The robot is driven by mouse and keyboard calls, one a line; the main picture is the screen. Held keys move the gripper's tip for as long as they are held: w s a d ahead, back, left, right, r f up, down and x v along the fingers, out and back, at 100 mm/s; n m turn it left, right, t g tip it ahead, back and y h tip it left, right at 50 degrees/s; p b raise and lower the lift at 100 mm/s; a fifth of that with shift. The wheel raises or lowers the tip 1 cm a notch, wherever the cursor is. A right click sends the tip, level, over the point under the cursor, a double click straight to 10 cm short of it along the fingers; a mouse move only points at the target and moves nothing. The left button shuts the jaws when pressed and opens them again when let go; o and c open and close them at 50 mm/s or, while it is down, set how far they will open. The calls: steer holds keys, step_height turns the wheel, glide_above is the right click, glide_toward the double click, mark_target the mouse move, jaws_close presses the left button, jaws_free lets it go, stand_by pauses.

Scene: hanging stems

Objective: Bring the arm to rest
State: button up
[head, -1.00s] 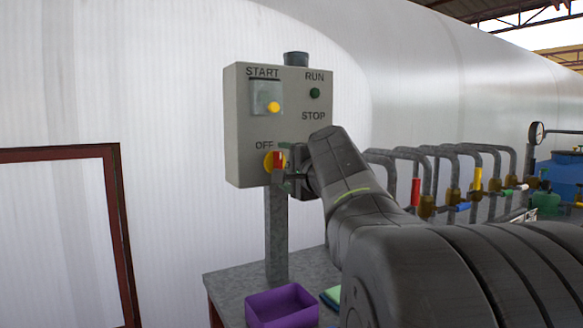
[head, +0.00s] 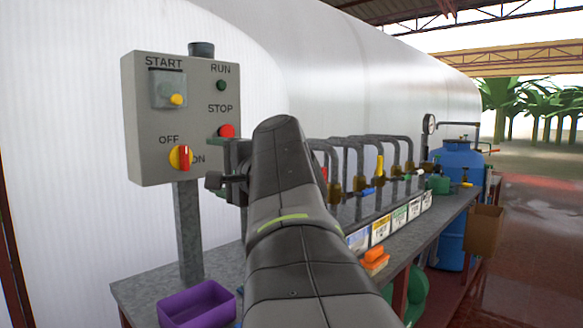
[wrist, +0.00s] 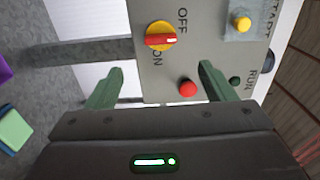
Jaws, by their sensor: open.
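My gripper (head: 218,165) is open and empty in front of the control box (head: 140,125), at its lower right. In the wrist view my gripper (wrist: 160,75) shows two green fingers spread apart with nothing between them. The yellow rotary switch with a red handle (head: 183,158) stands clear to the left of the gripper; it also shows in the wrist view (wrist: 161,39). Its handle looks roughly upright on the box. The red STOP button (head: 227,131) shows just above the gripper, and in the wrist view (wrist: 187,88) near the right finger. My arm extends from the lower middle.
A bench (head: 135,293) below the box carries a purple bin (head: 197,303). Several valve pipes (head: 350,150) with coloured handles stand close to the right of my arm. A blue tank (head: 458,165) is farther right. Open floor (head: 530,220) lies at the far right.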

mark_target(185, 159)
steer(key=p+x, duration=0.1)
steer(key=x, duration=1.3)
steer(key=shift+s+d, duration=0.1)
